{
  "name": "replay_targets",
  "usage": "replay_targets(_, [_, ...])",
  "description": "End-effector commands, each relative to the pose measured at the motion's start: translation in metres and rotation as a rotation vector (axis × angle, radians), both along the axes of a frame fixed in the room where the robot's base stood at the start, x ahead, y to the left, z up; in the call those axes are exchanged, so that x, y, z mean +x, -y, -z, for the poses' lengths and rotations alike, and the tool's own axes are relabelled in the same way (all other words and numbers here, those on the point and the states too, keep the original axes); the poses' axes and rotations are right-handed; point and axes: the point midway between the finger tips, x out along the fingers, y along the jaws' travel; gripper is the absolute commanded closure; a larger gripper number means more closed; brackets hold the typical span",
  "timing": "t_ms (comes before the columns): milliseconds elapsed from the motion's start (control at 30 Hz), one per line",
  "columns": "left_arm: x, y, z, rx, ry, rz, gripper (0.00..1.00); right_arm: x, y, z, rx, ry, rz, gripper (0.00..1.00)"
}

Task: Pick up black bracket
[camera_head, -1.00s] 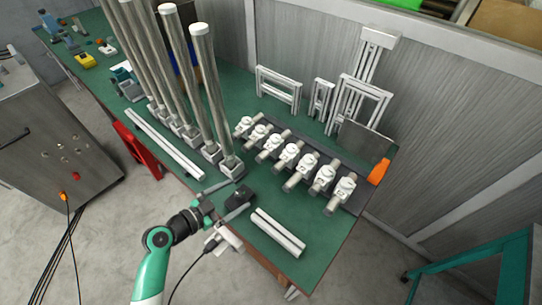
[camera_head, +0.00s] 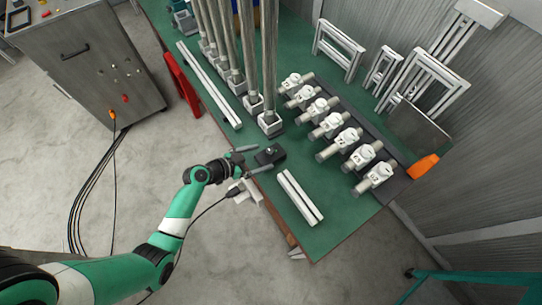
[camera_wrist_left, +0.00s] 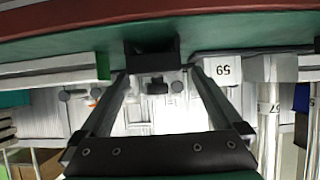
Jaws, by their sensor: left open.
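A small black bracket (camera_head: 270,156) sits on the green table near its front edge, just left of the white bars. It also shows dark in the left wrist view (camera_wrist_left: 152,47), between the far ends of the two fingers. My left gripper (camera_head: 253,160) is at the table's front edge. Its fingers are apart and point at the bracket, with nothing clearly held between them. In the left wrist view the open fingers (camera_wrist_left: 158,84) reach toward the bracket; whether they touch it I cannot tell. My right gripper is in neither current view.
Two white bars (camera_head: 300,197) lie right of the bracket. A row of white numbered fittings (camera_head: 346,139) stands behind. Tall metal posts (camera_head: 270,65) in square bases rise behind left. An orange part (camera_head: 423,167) is at the right end. A grey cabinet (camera_head: 90,70) stands left.

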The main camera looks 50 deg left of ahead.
Motion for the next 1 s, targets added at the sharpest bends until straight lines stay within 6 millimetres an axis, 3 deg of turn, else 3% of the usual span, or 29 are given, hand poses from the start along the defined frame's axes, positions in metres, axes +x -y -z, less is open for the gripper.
replay_targets(400, [0.043,0.013,0.026,0.001,0.000,0.000,0.00,0.000,0.000,0.019,0.000,0.000,0.000,0.50])
replay_targets(633, [0.043,0.013,0.025,0.001,-0.001,-0.001,0.02,0.000,0.000,0.017,0.000,0.000,0.000,0.50])
replay_targets(1000, [0.043,0.012,0.025,0.000,0.000,-0.001,0.68,0.000,0.000,0.017,0.000,0.000,0.000,0.50])
